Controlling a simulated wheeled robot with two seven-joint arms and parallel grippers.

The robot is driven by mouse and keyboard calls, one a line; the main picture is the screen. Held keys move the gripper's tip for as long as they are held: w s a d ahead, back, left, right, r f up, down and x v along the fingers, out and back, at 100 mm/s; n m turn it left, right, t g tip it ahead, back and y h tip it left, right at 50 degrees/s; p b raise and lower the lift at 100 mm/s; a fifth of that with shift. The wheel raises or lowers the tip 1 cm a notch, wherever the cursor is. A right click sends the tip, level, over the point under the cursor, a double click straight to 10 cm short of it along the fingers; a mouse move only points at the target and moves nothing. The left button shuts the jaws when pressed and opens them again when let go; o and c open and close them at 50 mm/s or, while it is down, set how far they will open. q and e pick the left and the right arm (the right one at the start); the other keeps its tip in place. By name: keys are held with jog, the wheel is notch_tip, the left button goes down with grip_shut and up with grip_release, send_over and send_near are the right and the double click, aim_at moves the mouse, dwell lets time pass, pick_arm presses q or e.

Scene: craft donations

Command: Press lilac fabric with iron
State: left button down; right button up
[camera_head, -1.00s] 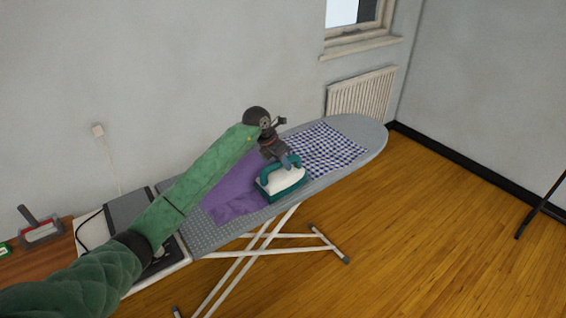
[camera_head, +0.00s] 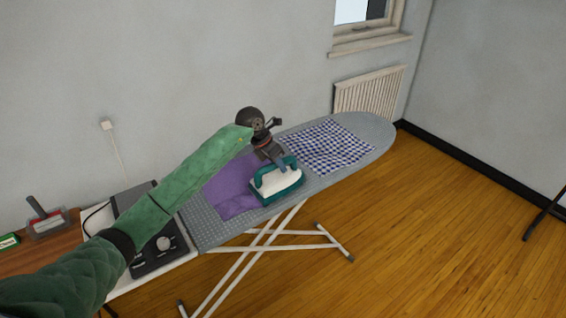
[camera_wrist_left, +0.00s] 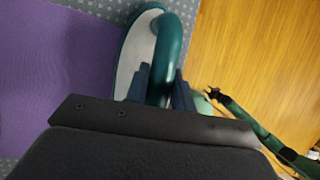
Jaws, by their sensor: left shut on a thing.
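The lilac fabric (camera_head: 229,187) lies flat on the grey ironing board (camera_head: 208,230); it also shows in the left wrist view (camera_wrist_left: 50,80). My left gripper (camera_head: 276,162) is shut on the handle of the teal and white iron (camera_head: 279,185). In the left wrist view the two fingers (camera_wrist_left: 160,85) close around the teal handle of the iron (camera_wrist_left: 140,50). In the head view the iron is at the right edge of the fabric, near the board's front edge. I cannot tell whether its soleplate touches the surface. My left forearm hides part of the fabric.
A blue checked cloth (camera_head: 325,147) lies further right on the board. A dark device with a knob (camera_head: 165,243) is at the board's left end. A wooden surface (camera_head: 45,262) at the left holds a brush-like tool (camera_head: 47,221).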

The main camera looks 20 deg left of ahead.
aim_at(255, 176)
pick_arm(q)
jog(key=shift+s+a+f+b, duration=0.1)
jog(key=shift+s+a+b, duration=0.25)
jog(key=shift+s+a, duration=1.3)
jog(key=shift+s+a+b, duration=0.3)
jog(key=shift+s+a, duration=1)
jog(key=shift+s, duration=0.55)
jog(key=s+a+b, duration=0.4)
jog(key=s+a, duration=0.5)
jog(key=s, duration=0.1)
jog(key=shift+s+b, duration=0.3)
notch_tip(255, 176, up, 12)
jog(key=p, duration=0.2)
jog(key=shift+p, duration=0.4)
jog(key=shift+w, duration=0.1)
